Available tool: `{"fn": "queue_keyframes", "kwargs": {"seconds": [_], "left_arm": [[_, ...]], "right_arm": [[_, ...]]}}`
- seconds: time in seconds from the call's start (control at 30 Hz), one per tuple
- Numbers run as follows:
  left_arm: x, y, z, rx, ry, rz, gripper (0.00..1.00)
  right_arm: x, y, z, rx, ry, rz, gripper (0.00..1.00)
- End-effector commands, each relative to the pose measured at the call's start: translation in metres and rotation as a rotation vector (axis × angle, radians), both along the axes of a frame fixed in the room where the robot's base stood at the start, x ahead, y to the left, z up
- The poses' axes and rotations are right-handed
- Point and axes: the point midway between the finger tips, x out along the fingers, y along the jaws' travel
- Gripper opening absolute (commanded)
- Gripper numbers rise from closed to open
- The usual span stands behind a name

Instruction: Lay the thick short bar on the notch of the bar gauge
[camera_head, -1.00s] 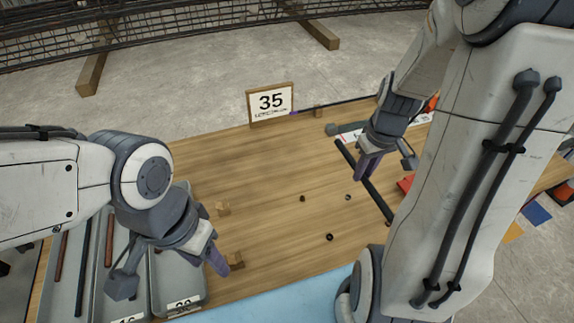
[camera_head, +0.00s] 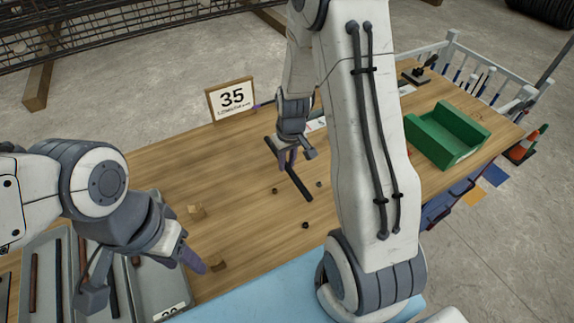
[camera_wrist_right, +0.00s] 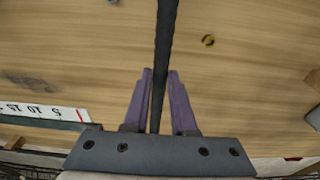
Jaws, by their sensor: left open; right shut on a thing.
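The thick short bar is a dark, straight bar (camera_head: 301,184) in my right gripper (camera_head: 287,160). In the right wrist view the bar (camera_wrist_right: 166,40) runs between the two purple fingers (camera_wrist_right: 159,75), which are shut on it. It slants across the picture in the head view, over the middle of the table; its height above the wood is hard to tell. My left gripper (camera_head: 185,250) is open and empty near the table's front left, by the trays. I cannot make out the bar gauge or its notch for certain.
Grey trays (camera_head: 160,285) with bars lie at front left. Wooden blocks (camera_head: 197,211) and small dark nuts (camera_head: 305,225) lie on the table (camera_head: 240,165). A green bin (camera_head: 447,137) is on the right. A numbered strip (camera_wrist_right: 45,113) shows in the wrist view.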

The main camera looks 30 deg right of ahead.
Motion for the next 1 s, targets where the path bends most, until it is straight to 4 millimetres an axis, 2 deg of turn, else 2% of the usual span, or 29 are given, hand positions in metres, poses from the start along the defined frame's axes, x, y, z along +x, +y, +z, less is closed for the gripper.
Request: {"fn": "queue_keyframes", "kwargs": {"seconds": [0.1, 0.17, 0.57, 0.6, 0.67, 1.0], "left_arm": [[0.000, 0.000, 0.001, 0.000, 0.000, 0.000, 0.50], [0.000, 0.000, 0.001, 0.000, 0.000, 0.000, 0.50], [0.000, 0.000, -0.003, 0.000, 0.000, 0.000, 0.50], [0.000, 0.000, -0.003, 0.000, 0.000, 0.000, 0.50], [0.000, 0.000, -0.002, 0.000, 0.000, 0.000, 0.50], [0.000, 0.000, 0.000, 0.000, 0.000, 0.000, 0.50]], "right_arm": [[0.000, 0.000, -0.015, 0.001, 0.002, -0.001, 0.00], [0.000, 0.000, -0.019, 0.000, -0.001, -0.001, 0.00], [0.000, 0.000, -0.024, -0.001, -0.002, 0.000, 0.00], [0.000, 0.000, -0.024, 0.000, 0.000, 0.000, 0.32], [0.000, 0.000, -0.024, 0.000, 0.000, 0.000, 0.54], [0.000, 0.000, -0.022, 0.000, 0.000, 0.000, 0.54]]}}
